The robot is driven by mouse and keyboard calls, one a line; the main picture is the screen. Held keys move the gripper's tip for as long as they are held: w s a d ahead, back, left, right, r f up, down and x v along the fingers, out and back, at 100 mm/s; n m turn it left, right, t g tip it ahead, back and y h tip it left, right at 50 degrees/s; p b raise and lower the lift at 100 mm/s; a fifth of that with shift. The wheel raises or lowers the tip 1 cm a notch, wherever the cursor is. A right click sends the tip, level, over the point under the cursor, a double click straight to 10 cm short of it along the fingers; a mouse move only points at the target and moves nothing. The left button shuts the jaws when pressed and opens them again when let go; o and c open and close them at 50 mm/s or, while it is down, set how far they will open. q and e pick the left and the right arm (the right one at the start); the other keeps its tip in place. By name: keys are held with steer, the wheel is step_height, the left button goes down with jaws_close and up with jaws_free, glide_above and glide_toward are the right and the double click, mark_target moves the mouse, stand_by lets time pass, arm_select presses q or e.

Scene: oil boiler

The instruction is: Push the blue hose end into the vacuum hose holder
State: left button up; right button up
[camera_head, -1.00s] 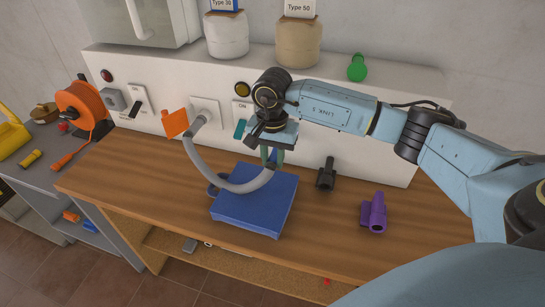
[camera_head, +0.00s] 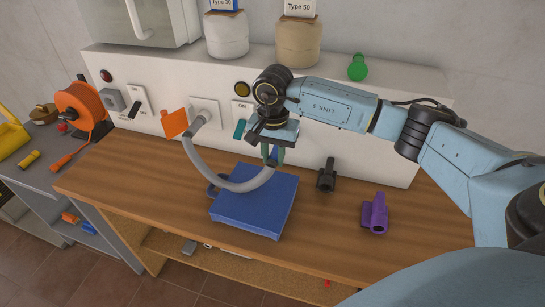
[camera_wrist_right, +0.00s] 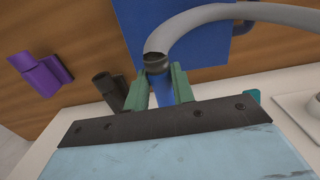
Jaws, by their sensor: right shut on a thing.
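My right gripper (camera_head: 274,162) is shut on the blue hose end (camera_wrist_right: 163,88), which shows between its green fingers in the right wrist view. The grey hose (camera_head: 230,186) loops from a white wall plate (camera_head: 209,110) down over the blue box and up to the gripper. A dark round collar (camera_wrist_right: 157,60) shows where the hose meets the fingers. I cannot tell for sure which piece is the vacuum hose holder. My left gripper is not in view.
A blue box (camera_head: 250,212) lies on the wooden bench under the hose. A black fitting (camera_head: 326,178) and a purple fitting (camera_head: 375,215) stand to its right. An orange flap (camera_head: 175,123) sits by the wall plate. The bench's front right is clear.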

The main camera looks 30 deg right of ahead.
steer(key=shift+w+d+b, duration=0.95)
steer(key=shift+w+d, duration=0.15)
steer(key=shift+d, duration=0.2)
steer(key=o, duration=1.1)
steer(key=shift+c, duration=0.2)
step_height(320, 180, up, 13)
steer(key=shift+r+b, duration=0.2)
steer(key=shift+b, duration=0.2)
steer(key=shift+r, duration=0.15)
step_height(320, 180, up, 10)
steer(key=p, duration=0.7)
steer(key=shift+p, duration=0.35)
